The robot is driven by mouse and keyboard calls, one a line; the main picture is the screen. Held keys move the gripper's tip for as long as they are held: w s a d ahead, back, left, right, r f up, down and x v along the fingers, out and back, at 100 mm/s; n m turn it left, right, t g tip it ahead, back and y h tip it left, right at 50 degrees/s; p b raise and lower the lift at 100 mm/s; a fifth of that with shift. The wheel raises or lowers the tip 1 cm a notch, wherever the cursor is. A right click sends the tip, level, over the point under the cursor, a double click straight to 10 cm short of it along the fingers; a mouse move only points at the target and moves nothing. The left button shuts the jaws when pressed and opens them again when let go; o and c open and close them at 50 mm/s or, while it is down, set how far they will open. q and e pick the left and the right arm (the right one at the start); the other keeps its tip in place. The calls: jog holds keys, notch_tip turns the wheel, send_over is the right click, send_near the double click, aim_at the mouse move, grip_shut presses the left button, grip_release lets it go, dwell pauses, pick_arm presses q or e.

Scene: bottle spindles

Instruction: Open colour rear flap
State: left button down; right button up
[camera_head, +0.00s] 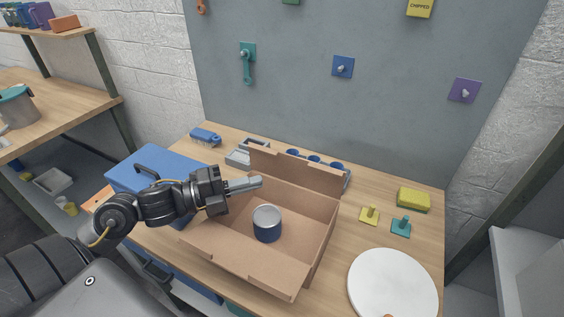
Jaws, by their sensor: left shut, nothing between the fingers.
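An open cardboard box (316,216) stands on the wooden workbench. A can with a dark blue side and a grey top (267,223) stands inside it. The box's rear flap (295,169) stands up along the far edge. The front flap (240,265) is folded outward toward me. My left gripper (258,182) is shut and empty, above the left part of the box, with its fingertips close to the left part of the rear flap. I cannot tell whether they touch it. The arm hides the box's left side. My right gripper is not in view.
A blue toolbox (150,165) stands left of the box. A white round plate (392,285), a yellow sponge (413,200) and small yellow (369,215) and teal (401,227) pegged pieces lie to the right. Blue round items (314,160) sit behind the rear flap. A grey pegged wall (300,90) closes the back.

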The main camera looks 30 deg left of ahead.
aim_at(299, 163)
pick_arm(q)
jog(key=w+d+p, duration=0.1)
jog(key=w, duration=0.1)
jog(key=w+d, duration=0.1)
jog(key=w, duration=0.2)
jog(key=w+d+p, duration=0.1)
jog(key=w, duration=0.1)
jog(key=shift+w+d+r+p, duration=0.15)
jog(key=shift+w+d+p, duration=0.05)
jog(key=shift+d+p, duration=0.15)
jog(key=shift+w, duration=0.5)
